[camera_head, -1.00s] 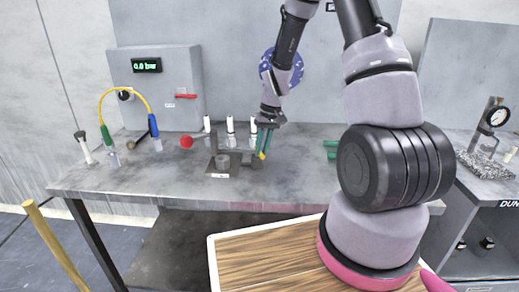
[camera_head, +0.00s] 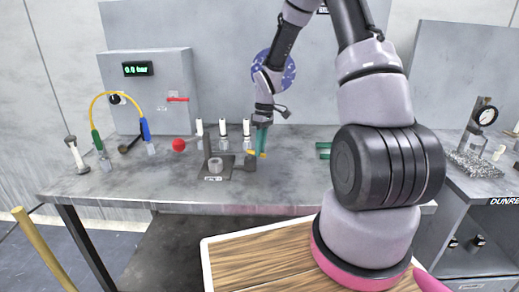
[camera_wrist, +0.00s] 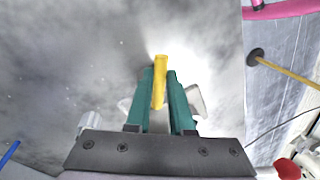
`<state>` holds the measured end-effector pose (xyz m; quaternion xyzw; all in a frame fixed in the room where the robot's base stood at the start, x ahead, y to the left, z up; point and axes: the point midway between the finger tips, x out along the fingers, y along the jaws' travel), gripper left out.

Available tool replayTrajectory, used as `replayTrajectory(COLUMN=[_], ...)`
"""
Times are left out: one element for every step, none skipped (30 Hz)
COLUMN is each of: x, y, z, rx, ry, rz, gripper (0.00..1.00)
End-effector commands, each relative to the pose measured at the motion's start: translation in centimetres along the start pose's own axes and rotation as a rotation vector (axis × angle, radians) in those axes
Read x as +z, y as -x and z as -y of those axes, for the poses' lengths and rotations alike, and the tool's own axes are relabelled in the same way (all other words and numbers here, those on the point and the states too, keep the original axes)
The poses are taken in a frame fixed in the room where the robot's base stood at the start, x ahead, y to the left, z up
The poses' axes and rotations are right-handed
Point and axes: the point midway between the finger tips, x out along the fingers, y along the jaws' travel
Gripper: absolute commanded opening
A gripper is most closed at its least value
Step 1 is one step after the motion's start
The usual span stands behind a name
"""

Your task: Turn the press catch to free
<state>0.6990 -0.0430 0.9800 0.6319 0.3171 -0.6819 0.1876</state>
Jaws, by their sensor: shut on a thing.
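The press (camera_head: 216,178) is a small dark stand with a grey cup on its base plate, on the grey bench. A lever with a red ball knob (camera_head: 178,144) sticks out to its left. A yellow piece, seemingly the catch handle (camera_head: 264,155), is at the right side of the press. My gripper (camera_head: 262,150) points down there, its green fingers shut on this piece. In the wrist view the yellow bar (camera_wrist: 159,78) lies between the two green fingers. Where the bar joins the press is hidden.
Three white-topped bottles (camera_head: 223,128) stand close behind the press. A grey box with a 0.0 bar display (camera_head: 142,69) and a yellow hose (camera_head: 104,97) are at left. Green blocks (camera_head: 323,150) lie to the right. Bench room is clear in front.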

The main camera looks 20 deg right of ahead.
Motion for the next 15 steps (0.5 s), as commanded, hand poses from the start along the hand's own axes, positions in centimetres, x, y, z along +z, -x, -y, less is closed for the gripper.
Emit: replayTrajectory(x=[0.0,0.0,0.0,-0.01,-0.01,-0.01,-0.01,-0.01,-0.01,-0.01,-0.01,-0.01,-0.01,-0.01,-0.01], y=[0.07,0.07,0.07,0.07,0.07,0.07,0.07,0.07,0.07,0.07,0.07,0.07,0.07,0.07,0.07], z=[-0.12,-0.13,-0.14,-0.14,-0.15,-0.15,-0.15,-0.15,-0.16,-0.16,-0.16,-0.16,-0.16,-0.16,-0.16], rx=[0.001,0.001,0.001,0.001,0.001,0.001,0.002,0.002,0.002,0.002,0.002,0.002,0.002,0.002,0.002], ry=[0.005,0.008,0.011,0.013,0.014,0.015,0.015,0.015,0.015,0.015,0.015,0.015,0.015,0.015,0.015], rz=[0.0,0.001,0.002,0.002,0.002,0.002,0.002,0.002,0.002,0.002,0.002,0.002,0.002,0.002,0.002], gripper=[0.0,0.0,0.0,0.0,0.0,0.0,0.0,0.0,0.0,0.0,0.0,0.0,0.0,0.0,0.28])
